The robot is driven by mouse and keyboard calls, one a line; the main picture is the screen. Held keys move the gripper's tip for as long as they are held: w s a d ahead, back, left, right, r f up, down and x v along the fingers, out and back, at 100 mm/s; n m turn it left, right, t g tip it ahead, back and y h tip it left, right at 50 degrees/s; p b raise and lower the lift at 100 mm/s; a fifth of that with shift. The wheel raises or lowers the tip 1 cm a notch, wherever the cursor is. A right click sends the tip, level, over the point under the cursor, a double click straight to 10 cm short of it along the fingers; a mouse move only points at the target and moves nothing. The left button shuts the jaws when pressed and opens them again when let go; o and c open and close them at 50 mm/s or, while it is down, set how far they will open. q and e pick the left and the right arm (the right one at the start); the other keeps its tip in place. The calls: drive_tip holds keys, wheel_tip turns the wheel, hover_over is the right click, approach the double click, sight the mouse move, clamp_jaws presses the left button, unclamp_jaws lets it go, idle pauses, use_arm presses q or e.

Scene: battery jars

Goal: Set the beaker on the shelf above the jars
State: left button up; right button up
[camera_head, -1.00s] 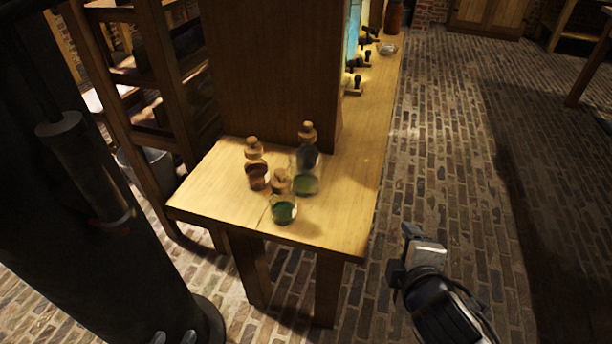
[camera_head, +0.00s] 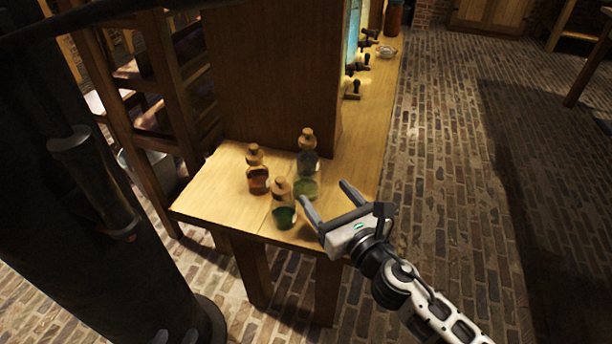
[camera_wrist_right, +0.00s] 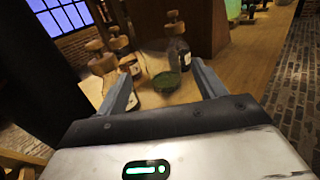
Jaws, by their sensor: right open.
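A clear beaker with green contents (camera_head: 306,187) stands on the wooden table in front of the corked dark jar (camera_head: 307,162). A corked red-brown jar (camera_head: 258,178) stands left of it, and a corked green jar (camera_head: 284,212) stands nearer the front edge. My right gripper (camera_head: 326,193) is open just right of the beaker, fingers pointing toward it. In the right wrist view the beaker (camera_wrist_right: 167,82) shows between the spread fingers, apart from them. Two pale tips at the bottom left of the head view may be my left gripper (camera_head: 175,337); its state is unclear. No shelf above the jars is clearly visible.
A tall wooden panel (camera_head: 270,75) rises behind the jars. Small dark fittings (camera_head: 354,84) and a small dish (camera_head: 387,51) are farther along the table (camera_head: 365,135). A wooden rack (camera_head: 165,85) stands left. Brick floor lies open at right.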

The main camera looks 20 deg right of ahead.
sight(314, 178)
drive_tip(key=w, duration=0.2)
drive_tip(key=shift+w+a, duration=0.25)
drive_tip(key=shift+w, duration=0.05)
drive_tip(key=shift+w+a+r, duration=0.1)
drive_tip(key=shift+w+r, duration=0.05)
drive_tip(key=shift+w, duration=0.2)
drive_tip(key=w, duration=0.2)
drive_tip(key=w+a, duration=0.1)
drive_tip(key=w, duration=0.1)
drive_tip(key=shift+w+p, duration=0.15)
drive_tip(key=shift+p, duration=0.2)
drive_tip(key=shift+d, duration=0.1)
drive_tip(key=c, duration=0.9)
drive_tip(key=shift+r, duration=0.2)
